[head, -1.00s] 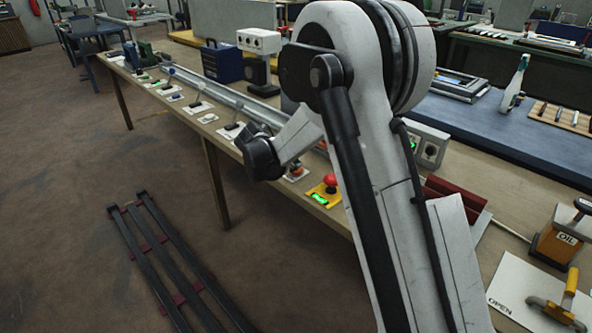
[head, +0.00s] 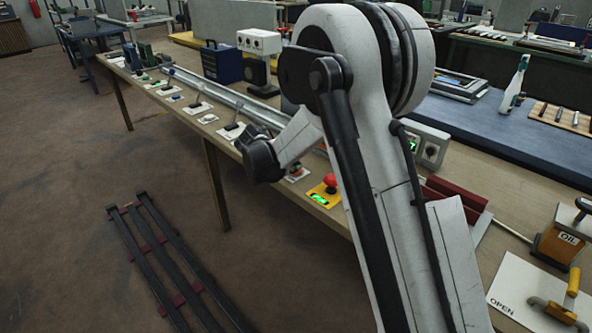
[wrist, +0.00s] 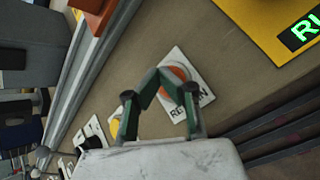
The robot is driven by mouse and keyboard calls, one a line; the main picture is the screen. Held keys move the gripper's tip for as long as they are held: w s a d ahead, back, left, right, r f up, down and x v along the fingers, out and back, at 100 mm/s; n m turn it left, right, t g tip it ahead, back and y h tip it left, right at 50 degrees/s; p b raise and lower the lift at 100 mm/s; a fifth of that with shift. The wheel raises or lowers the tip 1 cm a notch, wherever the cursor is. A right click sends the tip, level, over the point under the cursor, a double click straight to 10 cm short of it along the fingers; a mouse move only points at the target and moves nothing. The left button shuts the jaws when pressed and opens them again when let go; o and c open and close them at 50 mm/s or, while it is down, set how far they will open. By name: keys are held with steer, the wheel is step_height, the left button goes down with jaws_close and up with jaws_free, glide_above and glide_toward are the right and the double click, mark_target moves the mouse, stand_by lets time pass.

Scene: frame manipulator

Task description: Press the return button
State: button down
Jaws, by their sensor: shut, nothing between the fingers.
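The return button (wrist: 180,73) is a round orange button on a white plate (wrist: 205,97) with partly covered "RETURN" lettering, in the middle of the wrist view. My gripper (wrist: 160,79) has green fingers, shut and empty, and appears in front of the plate with its tips by the button's left side. The fingers cover part of the button and plate; I cannot tell whether they touch it. In the head view, a small white plate with a button (head: 298,174) shows beside my arm, near the bench's front edge. My gripper is hidden there.
A yellow plate with a red mushroom button (head: 330,180) and a lit green display sits close by on the bench (head: 185,118). A metal rail (head: 225,97) runs behind the row of controls. An orange block (wrist: 92,14) stands by the rail.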

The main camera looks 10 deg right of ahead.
steer(key=shift+r+p, duration=0.35)
steer(key=shift+r, duration=0.45)
steer(key=shift+r, duration=0.1)
steer(key=shift+r+p, duration=1.15)
steer(key=shift+r, duration=1.25)
